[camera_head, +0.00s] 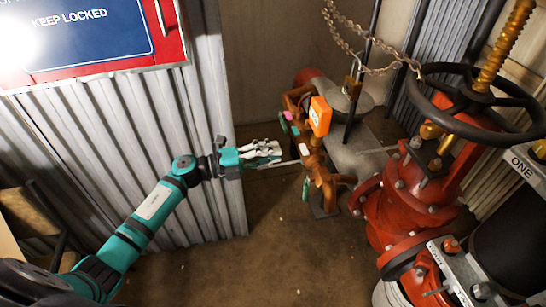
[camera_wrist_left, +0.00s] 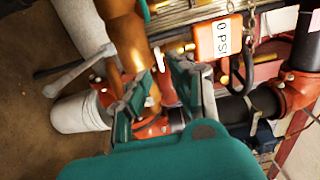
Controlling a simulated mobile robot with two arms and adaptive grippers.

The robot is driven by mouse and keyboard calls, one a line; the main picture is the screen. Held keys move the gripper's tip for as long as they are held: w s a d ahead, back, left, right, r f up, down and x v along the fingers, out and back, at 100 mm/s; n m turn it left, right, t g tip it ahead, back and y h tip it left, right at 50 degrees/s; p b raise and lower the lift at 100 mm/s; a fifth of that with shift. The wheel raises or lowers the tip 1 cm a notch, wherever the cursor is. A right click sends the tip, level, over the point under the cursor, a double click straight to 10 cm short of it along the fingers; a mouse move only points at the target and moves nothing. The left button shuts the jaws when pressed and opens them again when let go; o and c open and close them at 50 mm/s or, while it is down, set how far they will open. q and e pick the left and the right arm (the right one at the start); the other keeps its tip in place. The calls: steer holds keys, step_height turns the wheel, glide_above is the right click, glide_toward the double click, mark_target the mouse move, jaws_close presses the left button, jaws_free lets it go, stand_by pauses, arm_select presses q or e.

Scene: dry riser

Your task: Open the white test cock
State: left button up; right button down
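My left gripper (camera_head: 262,153) is left of the copper-coloured valve assembly (camera_head: 318,165) in the head view, its fingers pointing at it. In the left wrist view the two fingers of my left gripper (camera_wrist_left: 157,88) are apart, with the assembly's pipework behind them. A small white piece (camera_wrist_left: 159,59) shows between and beyond the fingertips; it may be the white test cock's handle. I cannot tell whether a finger touches it. My right gripper is not in view.
A big red valve (camera_head: 410,200) with a black handwheel (camera_head: 480,100) stands right. A chain (camera_head: 375,65) hangs above. Corrugated metal (camera_head: 110,130) is left. Bare floor (camera_head: 260,260) lies below.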

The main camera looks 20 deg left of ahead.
mark_target(301, 150)
arm_select(q)
steer(key=shift+m+g, duration=0.3)
steer(key=x, duration=0.4)
steer(key=shift+d, duration=0.3)
steer(key=shift+x, duration=1)
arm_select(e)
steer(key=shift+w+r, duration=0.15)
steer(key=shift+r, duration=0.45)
arm_select(q)
jaws_close()
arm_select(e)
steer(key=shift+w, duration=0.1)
